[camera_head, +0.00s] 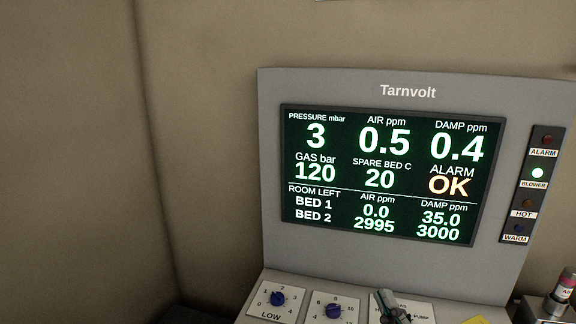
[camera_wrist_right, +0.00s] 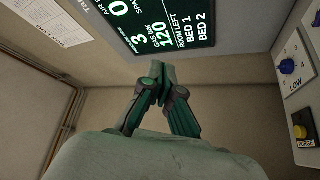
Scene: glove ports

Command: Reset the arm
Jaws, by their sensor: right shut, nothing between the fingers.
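My right gripper (camera_head: 391,304) shows at the bottom edge of the head view, in front of the lower panel of the Tarnvolt console (camera_head: 408,91). In the right wrist view its two green and grey fingers (camera_wrist_right: 163,84) come together at the tips with nothing held between them. Beyond the tips is a plain surface, and the console screen is above. My left gripper is in neither view.
The lit screen (camera_head: 381,175) reads ALARM OK. Below it are two blue knobs (camera_head: 278,298), one marked LOW. A strip of lamps (camera_head: 532,184) is at right, with BLOWER lit. A yellow PURGE button (camera_wrist_right: 300,131) shows in the wrist view. Bare wall (camera_head: 70,150) fills the left.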

